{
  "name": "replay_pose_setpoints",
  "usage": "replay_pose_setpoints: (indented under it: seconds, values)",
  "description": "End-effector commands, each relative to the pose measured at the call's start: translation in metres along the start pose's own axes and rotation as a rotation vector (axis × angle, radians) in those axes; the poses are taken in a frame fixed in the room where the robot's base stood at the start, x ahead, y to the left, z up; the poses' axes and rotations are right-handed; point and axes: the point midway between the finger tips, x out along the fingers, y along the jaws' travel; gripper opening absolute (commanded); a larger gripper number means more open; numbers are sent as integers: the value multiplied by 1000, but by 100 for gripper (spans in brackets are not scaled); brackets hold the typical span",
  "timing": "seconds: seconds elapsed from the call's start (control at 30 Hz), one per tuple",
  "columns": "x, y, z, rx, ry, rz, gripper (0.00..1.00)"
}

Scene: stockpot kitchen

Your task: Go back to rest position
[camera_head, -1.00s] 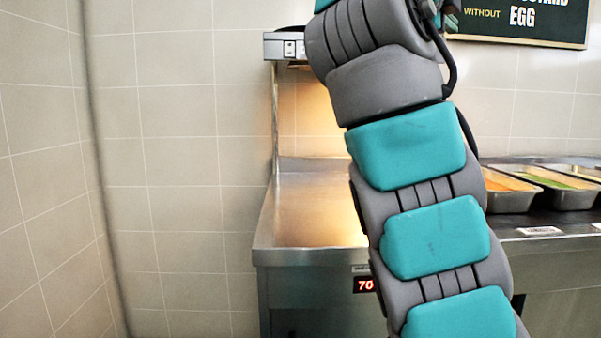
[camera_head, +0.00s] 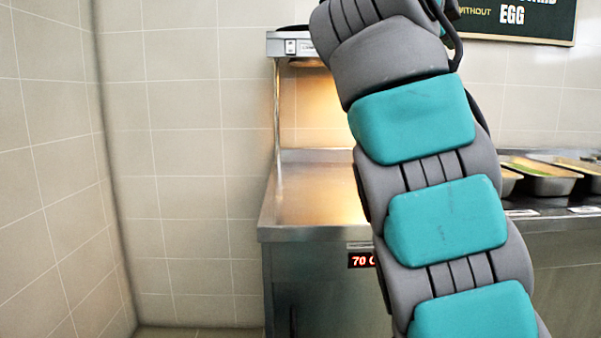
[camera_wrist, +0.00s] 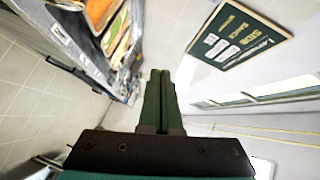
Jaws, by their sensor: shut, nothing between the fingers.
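My gripper (camera_wrist: 160,78) shows in the wrist view with its two dark green fingers together and nothing between them. It points into open air, with the wall and the food counter beyond it. In the head view my arm rises through the right of the middle, and its upper end leaves the top edge, so the gripper itself is not seen there.
A steel heated counter (camera_head: 310,205) with a lamp hood (camera_head: 290,44) stands behind my arm. Food trays (camera_head: 548,182) sit on a counter at the right. A dark menu board (camera_head: 520,22), also in the wrist view (camera_wrist: 238,40), hangs on the tiled wall (camera_head: 190,110).

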Motion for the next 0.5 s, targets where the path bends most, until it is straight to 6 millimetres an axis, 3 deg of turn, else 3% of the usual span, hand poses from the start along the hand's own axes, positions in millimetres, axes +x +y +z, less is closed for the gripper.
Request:
replay_pose_setpoints:
  seconds: [0.27, 0.5]
  values:
    - [20, 47, 11, -267, -46, 139, 0]
    - [34, 128, 21, -591, -173, 307, 0]
